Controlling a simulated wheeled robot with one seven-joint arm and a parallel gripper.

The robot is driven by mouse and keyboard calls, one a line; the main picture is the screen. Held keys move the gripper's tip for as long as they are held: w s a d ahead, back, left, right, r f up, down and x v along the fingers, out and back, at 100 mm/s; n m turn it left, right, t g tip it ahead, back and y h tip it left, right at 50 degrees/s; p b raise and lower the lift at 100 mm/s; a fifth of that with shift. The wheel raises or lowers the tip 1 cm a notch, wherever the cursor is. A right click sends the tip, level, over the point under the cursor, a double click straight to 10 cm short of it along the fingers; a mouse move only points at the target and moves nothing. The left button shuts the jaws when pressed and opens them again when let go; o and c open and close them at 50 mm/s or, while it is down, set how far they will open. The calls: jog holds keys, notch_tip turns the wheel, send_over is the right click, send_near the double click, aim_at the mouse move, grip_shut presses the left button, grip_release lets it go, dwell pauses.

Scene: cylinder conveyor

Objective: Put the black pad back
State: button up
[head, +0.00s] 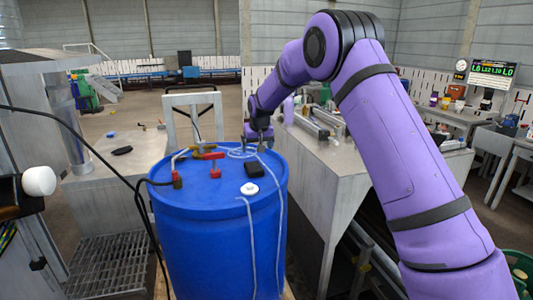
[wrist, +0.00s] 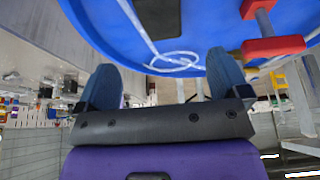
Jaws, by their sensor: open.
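A black pad (head: 254,169) lies flat on top of the blue drum (head: 215,240), right of the middle of the lid. It also shows at the top of the wrist view (wrist: 157,18), beyond the fingertips. My gripper (head: 259,140) is at the far right rim of the drum, apart from the pad. In the wrist view my gripper (wrist: 164,75) has its two fingers spread wide, with nothing between them. A flat dark object (head: 122,150) lies on the grey surface left of the drum; I cannot tell what it is.
The drum lid also holds a valve with a red handle (head: 210,156), a coiled clear hose (head: 242,153) and a white cap (head: 249,188). A black cable (head: 90,146) runs to the drum from the left. A metal workbench (head: 320,155) stands right of the drum.

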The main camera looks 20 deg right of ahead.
jog(key=s+d+r, duration=0.2)
jog(key=s+r, duration=0.8)
jog(key=s, duration=0.3)
jog(key=s+d+r, duration=0.3)
jog(key=s+r, duration=0.7)
jog(key=s, duration=0.3)
jog(key=s+d+f, duration=0.1)
jog(key=s, duration=1.4)
jog(key=s+d+f, duration=0.1)
jog(key=s, duration=1.4)
jog(key=shift+s+f+t, duration=0.3)
jog(key=shift+f+t, duration=0.1)
